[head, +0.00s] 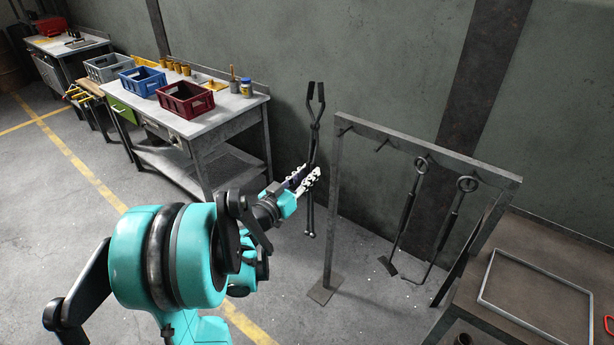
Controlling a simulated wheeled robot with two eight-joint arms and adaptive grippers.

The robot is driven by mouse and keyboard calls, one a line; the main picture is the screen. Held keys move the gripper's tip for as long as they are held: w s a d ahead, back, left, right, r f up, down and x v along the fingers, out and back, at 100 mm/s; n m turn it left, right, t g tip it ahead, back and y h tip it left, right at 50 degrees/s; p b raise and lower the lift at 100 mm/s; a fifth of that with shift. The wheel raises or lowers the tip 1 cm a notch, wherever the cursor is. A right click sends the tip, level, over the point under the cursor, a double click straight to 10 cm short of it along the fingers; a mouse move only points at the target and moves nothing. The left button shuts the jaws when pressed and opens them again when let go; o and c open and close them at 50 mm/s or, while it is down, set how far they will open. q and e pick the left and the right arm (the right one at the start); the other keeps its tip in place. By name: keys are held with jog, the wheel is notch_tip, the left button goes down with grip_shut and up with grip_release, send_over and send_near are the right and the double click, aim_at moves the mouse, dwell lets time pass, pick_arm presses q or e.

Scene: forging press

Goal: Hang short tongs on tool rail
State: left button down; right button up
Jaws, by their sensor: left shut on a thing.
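The short tongs (316,128) are dark metal and hang roughly upright in the head view, jaws up and handles down. My left gripper (309,178) is shut on them near the middle of their length, in the air left of the tool rail. The tool rail (425,143) is a dark metal frame with pegs along its top bar. Two pegs near its left end are bare. Two long tools with ring ends (421,166) hang from pegs further right. The tongs are apart from the rail. My right gripper is not in view.
A workbench (230,113) at the back left carries a dark red crate (185,99), a blue crate (143,80) and small containers. A brown table (530,275) with a rectangular frame on it stands at the right. The rail's left post (332,205) is close to my gripper.

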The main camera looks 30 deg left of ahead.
pick_arm(q)
jog(key=shift+w+d, duration=0.15)
jog(key=shift+w, duration=1.35)
jog(key=shift+w+d, duration=0.15)
jog(key=shift+w, duration=1.3)
jog(key=c, duration=1.8)
grip_release()
jog(key=o, duration=0.3)
jog(key=shift+o, duration=0.2)
jog(key=shift+w, duration=0.1)
